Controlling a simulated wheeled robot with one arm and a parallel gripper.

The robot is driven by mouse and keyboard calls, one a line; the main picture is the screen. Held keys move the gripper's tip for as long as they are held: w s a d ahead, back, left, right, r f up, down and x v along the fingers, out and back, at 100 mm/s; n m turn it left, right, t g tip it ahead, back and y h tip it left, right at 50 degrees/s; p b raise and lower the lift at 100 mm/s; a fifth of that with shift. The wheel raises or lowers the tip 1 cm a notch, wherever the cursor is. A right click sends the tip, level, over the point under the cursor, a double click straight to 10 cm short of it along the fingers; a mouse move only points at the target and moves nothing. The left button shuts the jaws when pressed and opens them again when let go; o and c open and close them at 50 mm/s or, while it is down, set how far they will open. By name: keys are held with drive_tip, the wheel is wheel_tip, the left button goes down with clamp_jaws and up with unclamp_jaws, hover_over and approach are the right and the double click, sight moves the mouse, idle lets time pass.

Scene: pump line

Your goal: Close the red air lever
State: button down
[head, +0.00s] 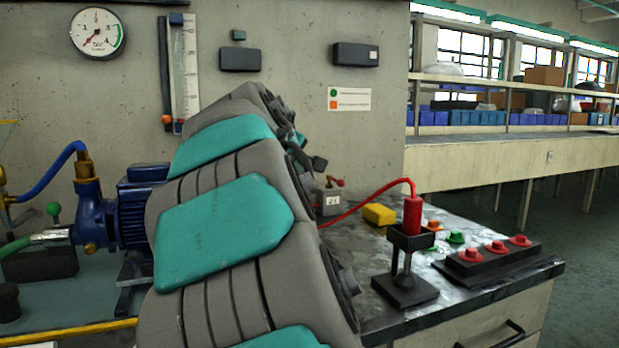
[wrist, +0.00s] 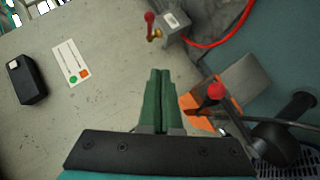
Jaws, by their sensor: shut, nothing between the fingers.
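A grey valve box (head: 332,201) with a small red lever (head: 340,183) stands on the bench beyond my arm in the head view. In the wrist view the box (wrist: 172,26) is at the top, with its red-tipped lever (wrist: 150,20) on a brass fitting and a red hose (wrist: 222,40) running off right. My gripper (wrist: 158,74) shows green fingers pressed together and empty, below the lever in the picture and apart from it. My arm hides most of the gripper in the head view.
A red ball knob (wrist: 216,90) on a dark rod stands over an orange piece right of my fingers. A yellow block (head: 379,214), a red cylinder in a black stand (head: 412,215) and a red-button panel (head: 497,255) are on the bench. A blue pump (head: 120,215) is left.

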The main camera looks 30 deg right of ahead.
approach(333, 179)
drive_tip(key=shift+h, duration=0.3)
drive_tip(key=x, duration=0.5)
drive_tip(key=shift+w+a+f+p, duration=0.1)
drive_tip(key=shift+w+a+p, duration=0.1)
drive_tip(key=shift+w+p, duration=0.2)
drive_tip(key=shift+s+d+f, duration=0.1)
drive_tip(key=shift+d+f, duration=0.15)
drive_tip(key=shift+d, duration=0.1)
